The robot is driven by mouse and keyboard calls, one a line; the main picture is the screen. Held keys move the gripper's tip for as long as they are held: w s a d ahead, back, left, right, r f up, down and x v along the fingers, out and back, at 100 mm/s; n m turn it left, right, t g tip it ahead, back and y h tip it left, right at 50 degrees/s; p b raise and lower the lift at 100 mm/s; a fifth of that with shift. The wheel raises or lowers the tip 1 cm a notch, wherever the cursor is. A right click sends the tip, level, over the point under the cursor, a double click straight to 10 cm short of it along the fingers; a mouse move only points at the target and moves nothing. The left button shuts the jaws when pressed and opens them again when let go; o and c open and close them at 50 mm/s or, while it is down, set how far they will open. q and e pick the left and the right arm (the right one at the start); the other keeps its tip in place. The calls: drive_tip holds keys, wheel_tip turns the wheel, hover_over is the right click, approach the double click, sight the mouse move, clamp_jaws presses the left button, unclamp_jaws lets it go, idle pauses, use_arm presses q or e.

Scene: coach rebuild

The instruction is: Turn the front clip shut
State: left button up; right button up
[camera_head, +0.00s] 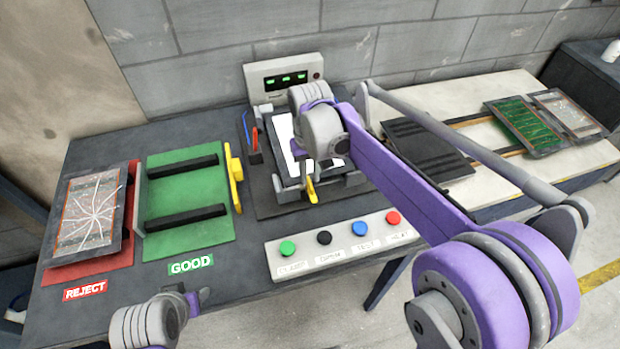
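The front clip (311,191) is a small yellow piece at the front edge of the test fixture (288,194), pointing toward the front. A white panel (287,134) shows in the fixture, partly behind my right wrist. My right gripper (309,170) reaches down over the fixture, just above and behind the yellow clip. Its fingers are mostly hidden by the wrist, so I cannot tell whether they touch the clip or are open. My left gripper (199,300) is low at the bottom left, over the table's front, far from the clip. Its finger opening is unclear.
A button box (335,256) with green, black, blue and red buttons stands in front. The green GOOD tray (187,235) and red REJECT tray (130,240), holding a cracked panel (90,215), are left. A display unit (285,76) stands behind. Boards (530,130) lie right.

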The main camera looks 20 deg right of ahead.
sight(310, 183)
use_arm(q)
drive_tip(key=shift+w+r, duration=0.1)
drive_tip(key=shift+r, duration=0.25)
use_arm(e)
wheel_tip(310, 183, up, 8)
drive_tip(key=shift+r, duration=0.25)
drive_tip(key=shift+s, duration=0.1)
drive_tip(key=s+d+f+t, duration=0.1)
drive_tip(key=s+f, duration=0.3)
drive_tip(key=s, duration=0.2)
drive_tip(key=s+d+f+t, duration=0.2)
drive_tip(key=s+f, duration=0.2)
drive_tip(key=s, duration=0.3)
drive_tip(key=s+d+f+t, duration=0.2)
drive_tip(key=s+f, duration=0.2)
drive_tip(key=s, duration=0.3)
drive_tip(key=shift+s+f+m, duration=0.1)
drive_tip(key=shift+s+m, duration=0.15)
drive_tip(key=shift+m, duration=0.05)
